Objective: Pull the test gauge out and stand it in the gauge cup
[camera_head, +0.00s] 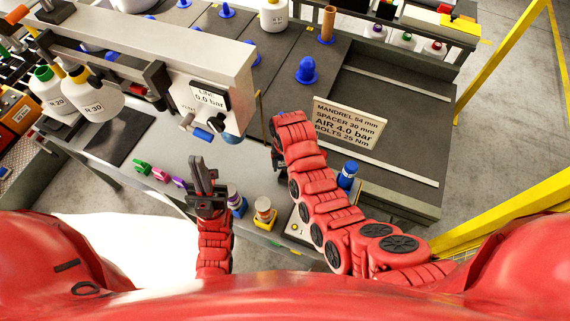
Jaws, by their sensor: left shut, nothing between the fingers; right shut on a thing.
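A white machine head (205,95) carries a display reading "LINE 0.0 bar" (209,97), with a blue lever (203,134) and a rounded blue-grey part (232,138) at its lower end. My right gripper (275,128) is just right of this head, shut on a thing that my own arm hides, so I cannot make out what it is. I cannot pick out the test gauge for sure. My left gripper (203,166) is shut and empty over the bench front, below the lever. I cannot tell which holder is the gauge cup.
Small blue (239,207) and yellow (264,217) holders stand right of my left gripper. A blue container (347,175) stands right of my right arm. A sign (347,122) reads "AIR 4.0 bar". Blue cones (307,71) stand behind.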

